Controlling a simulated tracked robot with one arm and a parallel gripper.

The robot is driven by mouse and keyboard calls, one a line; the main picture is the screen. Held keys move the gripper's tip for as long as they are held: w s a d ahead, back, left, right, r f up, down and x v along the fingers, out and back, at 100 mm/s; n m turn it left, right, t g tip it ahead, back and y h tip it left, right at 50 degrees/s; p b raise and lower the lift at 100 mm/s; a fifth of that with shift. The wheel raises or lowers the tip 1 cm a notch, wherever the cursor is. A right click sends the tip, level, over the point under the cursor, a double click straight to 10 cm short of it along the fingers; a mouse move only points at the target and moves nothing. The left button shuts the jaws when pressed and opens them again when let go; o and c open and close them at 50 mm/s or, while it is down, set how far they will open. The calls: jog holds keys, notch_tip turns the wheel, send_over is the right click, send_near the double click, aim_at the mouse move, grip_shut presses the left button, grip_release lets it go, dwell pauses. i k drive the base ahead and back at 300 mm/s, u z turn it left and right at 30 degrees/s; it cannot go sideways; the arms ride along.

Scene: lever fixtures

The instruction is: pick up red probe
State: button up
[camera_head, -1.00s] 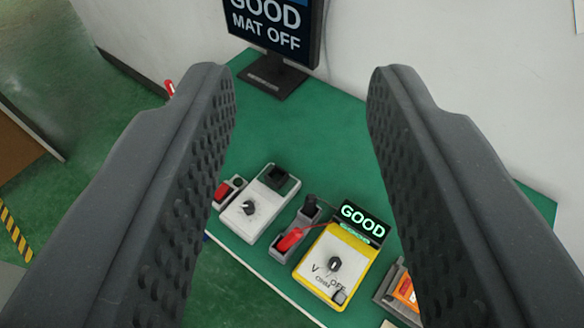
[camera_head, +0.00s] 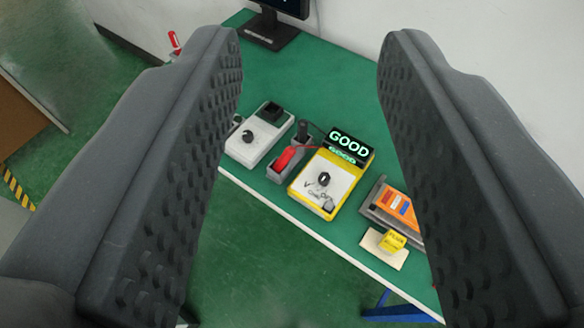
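The red probe (camera_head: 286,158) sits in a grey holder (camera_head: 274,174) on the green table, with a thin red lead running to the yellow meter (camera_head: 325,188). The meter has a dial on its white face and a small display reading GOOD (camera_head: 348,146). A black probe (camera_head: 303,130) stands at the far end of the same holder. My gripper (camera_head: 310,45) is open and empty, its two dark fingers wide apart in the foreground. The probe shows between the fingers, farther off, and nothing touches it.
A white and grey device (camera_head: 256,139) with a knob stands left of the holder. An orange device (camera_head: 396,208) and a small yellow block (camera_head: 392,241) on a pale pad are at right. A monitor stand (camera_head: 268,30) is at the back. The table's front edge (camera_head: 300,226) is close to the devices.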

aim_at(288, 153)
jog(key=z, duration=1.05)
jog(key=i, duration=0.6)
jog(key=u, duration=1.4)
